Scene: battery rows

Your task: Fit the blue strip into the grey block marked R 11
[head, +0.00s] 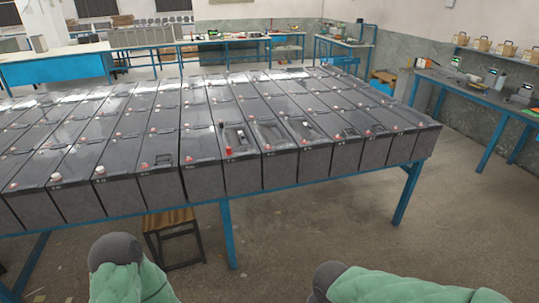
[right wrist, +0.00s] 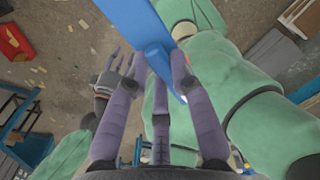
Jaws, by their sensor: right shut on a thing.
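The blue strip (right wrist: 152,22) shows in the right wrist view, running from the top edge down between the purple fingers of my right gripper (right wrist: 157,65). That gripper is shut on the strip, away from the blocks and over the floor. A purple and grey part at the left, by a green sleeve, appears to be my left gripper (right wrist: 104,85); its jaws are unclear. Neither gripper shows in the head view. Grey blocks stand in rows there; their marks are too small to read, so I cannot tell which is R 11. One front block (head: 241,170) has an open recess.
The blocks fill a table with blue legs (head: 228,235). A wooden stool (head: 172,222) stands under its front edge. Side benches (head: 475,95) line the right wall. The floor in front is clear. A red object (right wrist: 14,40) lies at the left in the right wrist view.

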